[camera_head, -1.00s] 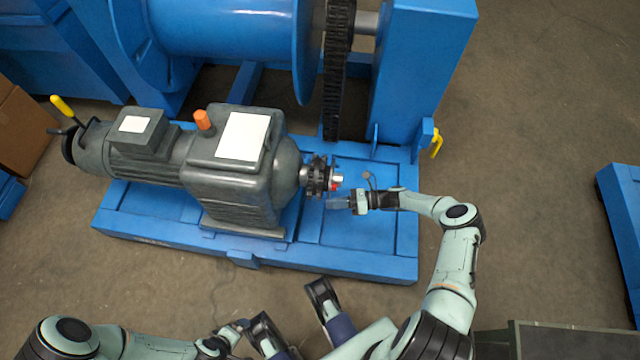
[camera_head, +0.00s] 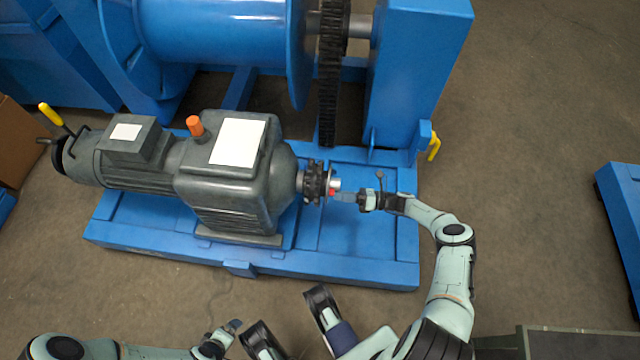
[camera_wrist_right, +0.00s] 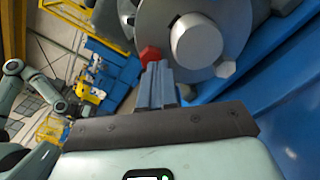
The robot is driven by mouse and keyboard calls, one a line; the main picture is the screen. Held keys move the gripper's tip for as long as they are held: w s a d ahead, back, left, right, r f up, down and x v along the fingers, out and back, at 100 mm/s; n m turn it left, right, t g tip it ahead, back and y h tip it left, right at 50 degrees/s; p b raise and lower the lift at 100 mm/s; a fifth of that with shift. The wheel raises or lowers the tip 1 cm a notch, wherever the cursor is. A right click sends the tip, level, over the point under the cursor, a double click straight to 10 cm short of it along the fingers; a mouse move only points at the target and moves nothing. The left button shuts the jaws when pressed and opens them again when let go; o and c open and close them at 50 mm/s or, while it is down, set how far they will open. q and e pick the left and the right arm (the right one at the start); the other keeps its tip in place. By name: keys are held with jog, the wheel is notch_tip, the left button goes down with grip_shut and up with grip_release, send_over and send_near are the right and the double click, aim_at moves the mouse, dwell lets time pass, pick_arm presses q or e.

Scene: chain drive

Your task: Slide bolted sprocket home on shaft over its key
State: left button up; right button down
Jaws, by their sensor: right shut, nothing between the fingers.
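The dark toothed sprocket (camera_head: 313,183) sits on the shaft (camera_head: 336,184) at the right end of the grey gear motor (camera_head: 235,170). In the right wrist view the round shaft end (camera_wrist_right: 196,42) stands out from a grey hub face (camera_wrist_right: 232,18). A red bolt head (camera_wrist_right: 150,54) is beside the shaft. My right gripper (camera_head: 346,196) is shut and empty, its fingertips (camera_wrist_right: 157,72) at the red bolt head; contact cannot be told. The key cannot be made out. My left gripper (camera_head: 234,324) is low in the head view, away from the motor; its jaws are too small to judge.
The motor stands on a blue base frame (camera_head: 350,272). A blue drum (camera_head: 220,25) and a dark large chain wheel (camera_head: 331,80) stand behind. A yellow handle (camera_head: 434,148) is at the frame's right. Open floor (camera_head: 530,180) lies to the right.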

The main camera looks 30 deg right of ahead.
jog(key=shift+x, duration=0.8)
jog(key=b+v, duration=0.1)
jog(key=v, duration=0.7)
jog(key=shift+b, duration=0.4)
